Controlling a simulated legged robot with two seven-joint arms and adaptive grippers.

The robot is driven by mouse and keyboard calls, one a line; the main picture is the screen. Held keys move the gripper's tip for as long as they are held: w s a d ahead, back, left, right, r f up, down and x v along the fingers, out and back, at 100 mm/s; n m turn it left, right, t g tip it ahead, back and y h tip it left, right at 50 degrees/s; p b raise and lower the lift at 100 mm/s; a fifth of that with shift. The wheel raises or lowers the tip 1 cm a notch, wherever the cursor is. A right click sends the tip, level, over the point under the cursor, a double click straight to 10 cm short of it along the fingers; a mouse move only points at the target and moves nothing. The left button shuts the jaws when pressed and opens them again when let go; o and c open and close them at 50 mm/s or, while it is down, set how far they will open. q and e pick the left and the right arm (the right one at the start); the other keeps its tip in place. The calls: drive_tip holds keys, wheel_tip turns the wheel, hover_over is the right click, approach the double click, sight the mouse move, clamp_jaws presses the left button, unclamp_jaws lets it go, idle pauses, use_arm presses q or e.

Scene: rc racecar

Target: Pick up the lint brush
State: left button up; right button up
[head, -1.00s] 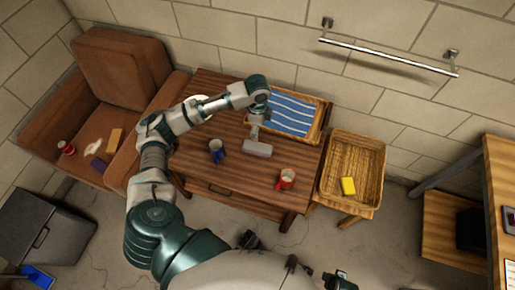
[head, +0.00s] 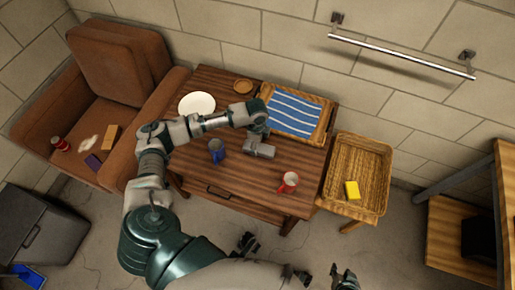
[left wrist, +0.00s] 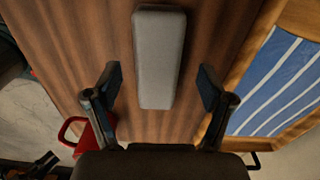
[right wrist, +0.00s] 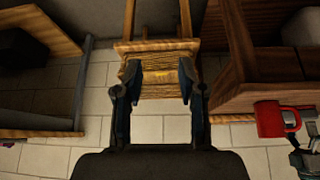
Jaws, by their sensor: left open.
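The lint brush (head: 264,151) is a grey, block-like piece lying on the wooden table, in front of the blue-striped tray. In the left wrist view the brush (left wrist: 159,58) is a long grey slab pointing towards my palm. My left gripper (head: 255,138) is open above it in the head view, covering part of it. In the left wrist view the fingers (left wrist: 160,80) stand on both sides of the brush's near end, with gaps on each side. I cannot tell the exact height. My right gripper (right wrist: 160,74) is open and empty, away from the table; its fingers show at the bottom of the head view (head: 345,279).
A white plate (head: 197,103), a brown coaster (head: 243,87) and the blue-striped tray (head: 327,120) lie behind.

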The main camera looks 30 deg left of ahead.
sight(261, 148)
use_arm(q)
drive_tip(key=f, duration=0.1)
drive_tip(key=d+f+b, duration=0.1)
drive_tip(key=f, duration=0.1)
drive_tip(key=shift+d, duration=0.4)
drive_tip(key=shift+r, duration=0.1)
use_arm(e)
drive_tip(key=w, duration=0.1)
drive_tip(key=w+t, duration=0.2)
drive_tip(key=w, duration=0.1)
drive_tip(key=shift+d+r+y, duration=0.25)
drive_tip(key=shift+r+y, duration=0.15)
